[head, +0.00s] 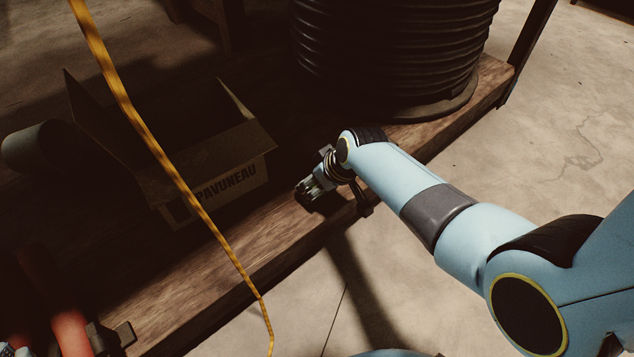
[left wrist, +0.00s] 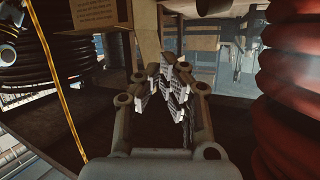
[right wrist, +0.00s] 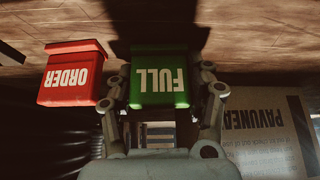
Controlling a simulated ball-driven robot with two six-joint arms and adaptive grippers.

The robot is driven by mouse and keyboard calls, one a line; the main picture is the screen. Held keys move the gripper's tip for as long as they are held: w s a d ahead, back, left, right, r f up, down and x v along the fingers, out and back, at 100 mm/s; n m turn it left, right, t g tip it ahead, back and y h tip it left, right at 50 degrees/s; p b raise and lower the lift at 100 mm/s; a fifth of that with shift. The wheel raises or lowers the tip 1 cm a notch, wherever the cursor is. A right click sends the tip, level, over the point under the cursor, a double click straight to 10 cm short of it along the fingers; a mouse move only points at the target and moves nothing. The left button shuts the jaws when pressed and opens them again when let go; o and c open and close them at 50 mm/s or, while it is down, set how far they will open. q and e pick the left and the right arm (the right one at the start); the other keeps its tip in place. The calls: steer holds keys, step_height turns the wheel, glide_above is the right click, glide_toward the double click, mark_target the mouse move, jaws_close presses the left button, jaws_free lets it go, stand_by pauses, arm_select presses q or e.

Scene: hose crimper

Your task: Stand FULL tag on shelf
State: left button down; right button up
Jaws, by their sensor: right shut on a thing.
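The green FULL tag (right wrist: 160,80) is between the fingers of my right gripper (right wrist: 166,95), which is shut on it. The right wrist view is upside down, so the tag is upright with its wider base toward the wooden shelf (right wrist: 250,30). I cannot tell whether the base touches the wood. In the head view my right gripper (head: 312,190) is low at the shelf's front edge (head: 225,268), and the tag is too dark to make out. My left gripper (left wrist: 166,75) shows in the left wrist view with its ribbed pads close together; any gap is unclear.
A red ORDER tag (right wrist: 72,78) stands beside the FULL tag. A black hose coil (head: 395,50) stands at the shelf's back right. A yellow cable (head: 165,145) crosses the head view. Red hose (left wrist: 290,90) is beside the left gripper.

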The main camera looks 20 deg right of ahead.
steer(key=shift+f, duration=0.1)
arm_select(q)
steer(key=shift+w+r, duration=0.25)
steer(key=shift+r, duration=0.1)
arm_select(e)
steer(key=o, duration=0.7)
steer(key=shift+c, duration=0.2)
